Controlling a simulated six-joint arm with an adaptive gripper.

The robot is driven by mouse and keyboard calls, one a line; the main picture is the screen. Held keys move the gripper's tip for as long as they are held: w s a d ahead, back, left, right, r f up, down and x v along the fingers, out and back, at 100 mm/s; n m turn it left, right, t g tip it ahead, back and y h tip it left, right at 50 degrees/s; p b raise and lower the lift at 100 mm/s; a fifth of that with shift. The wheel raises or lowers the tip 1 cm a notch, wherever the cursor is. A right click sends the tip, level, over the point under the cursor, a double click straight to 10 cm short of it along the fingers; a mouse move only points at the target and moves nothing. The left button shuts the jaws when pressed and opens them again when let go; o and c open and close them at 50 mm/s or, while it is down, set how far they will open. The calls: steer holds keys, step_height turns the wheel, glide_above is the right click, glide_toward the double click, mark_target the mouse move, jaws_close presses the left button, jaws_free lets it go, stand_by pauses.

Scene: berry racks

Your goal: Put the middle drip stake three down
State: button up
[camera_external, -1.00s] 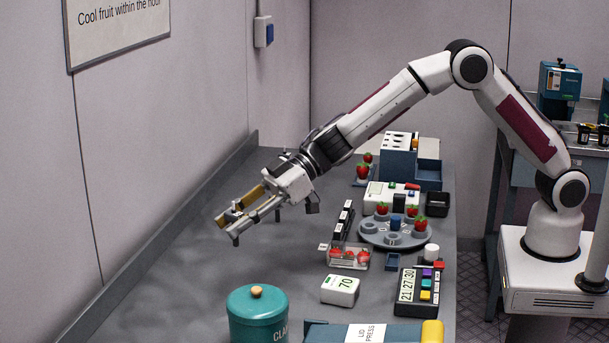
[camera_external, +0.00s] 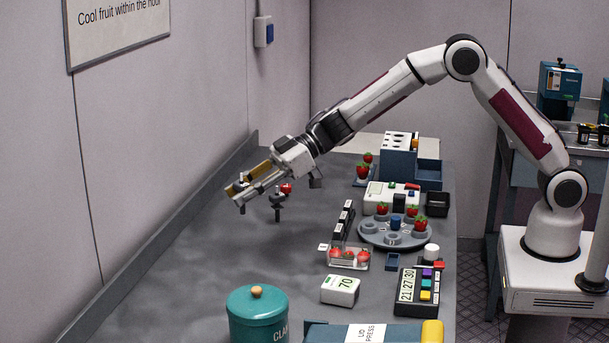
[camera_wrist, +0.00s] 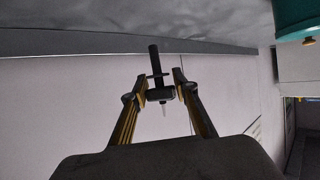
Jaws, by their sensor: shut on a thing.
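My gripper (camera_external: 238,193) is in the air over the left side of the bench, its fingers pointing left and down. In the wrist view my gripper (camera_wrist: 161,92) is shut on a dark, slim drip stake (camera_wrist: 154,63) with a crossbar and a wider dark block between the fingertips. A thin pale tip shows past that block. In the external view the fingers hide most of the stake. I cannot tell from these frames which stake of the set it is. A short row of black-and-white upright pieces (camera_external: 344,219) stands on the bench, too small to identify surely.
A dark post (camera_external: 278,206) stands below my gripper, a red berry (camera_external: 286,188) by its top. A grey round plate (camera_external: 374,236) with berries, a clear berry punnet (camera_external: 348,256), a white timer box (camera_external: 340,290) and a teal canister (camera_external: 257,315) stand right and front. The left bench is clear.

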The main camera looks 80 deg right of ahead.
steer(key=shift+s+d+n+g+y, duration=0.4)
steer(key=shift+s+d+n, duration=0.1)
steer(key=shift+s, duration=0.3)
steer(key=shift+s+d+n+g+y, duration=0.3)
steer(key=shift+s+d+n+y, duration=0.15)
steer(key=shift+s, duration=0.3)
steer(key=shift+f, duration=3.1)
steer(key=shift+f, duration=1.9)
steer(key=shift+f, duration=0.15)
